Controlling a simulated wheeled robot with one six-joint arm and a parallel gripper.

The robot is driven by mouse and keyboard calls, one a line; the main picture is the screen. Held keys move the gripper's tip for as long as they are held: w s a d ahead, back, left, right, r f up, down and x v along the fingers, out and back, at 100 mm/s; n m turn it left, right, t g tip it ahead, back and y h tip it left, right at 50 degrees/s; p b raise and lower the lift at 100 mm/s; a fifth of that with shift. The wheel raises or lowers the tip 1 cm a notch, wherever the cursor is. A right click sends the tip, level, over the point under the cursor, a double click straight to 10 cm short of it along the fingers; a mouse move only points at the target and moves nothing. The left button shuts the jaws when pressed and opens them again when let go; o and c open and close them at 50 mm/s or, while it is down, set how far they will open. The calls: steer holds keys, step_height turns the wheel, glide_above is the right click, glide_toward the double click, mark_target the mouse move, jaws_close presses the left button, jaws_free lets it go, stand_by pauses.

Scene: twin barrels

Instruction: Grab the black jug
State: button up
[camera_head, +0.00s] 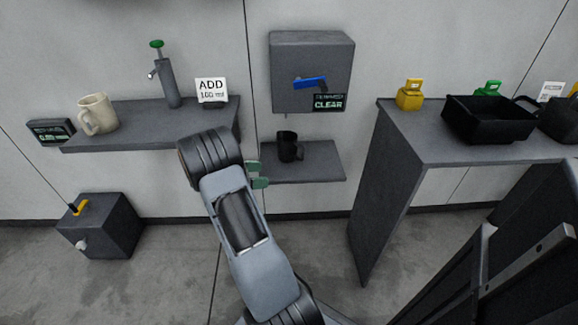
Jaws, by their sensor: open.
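A small black jug (289,147) stands upright on a low grey shelf (322,162) under a wall-mounted grey box. My gripper (262,174) shows green fingertips at the left end of this shelf, to the left of and lower in the picture than the jug. Its fingers are apart and nothing shows between them. The forearm and wrist hide most of the gripper. A second dark vessel (561,122) with a handle is cut off by the right edge, so I cannot tell fully what it is.
The grey box (312,65) has a blue lever (310,83) and a CLEAR display. A left shelf (150,132) holds a cream mug (98,113) and a pump (168,83). The right table (450,150) holds a black tray (488,138) and yellow (410,98) and green blocks.

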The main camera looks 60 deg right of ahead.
mark_target(279, 151)
steer(key=w+d+f+n+t+h+b, duration=0.1)
steer(key=w+d+f+t+h+b, duration=0.1)
steer(key=w+d+t+h, duration=0.3)
steer(key=d, duration=0.2)
steer(key=s+d+g+b, duration=0.1)
steer(key=d, duration=0.2)
steer(key=d+g+b, duration=0.1)
steer(key=d, duration=0.2)
steer(key=shift+s+d+r, duration=0.15)
steer(key=shift+r, duration=0.1)
steer(key=shift+b+x, duration=1.55)
steer(key=shift+x, duration=1.25)
steer(key=shift+s+d, duration=0.25)
steer(key=shift+r, duration=0.1)
steer(key=shift+c, duration=0.5)
steer(key=c, duration=0.9)
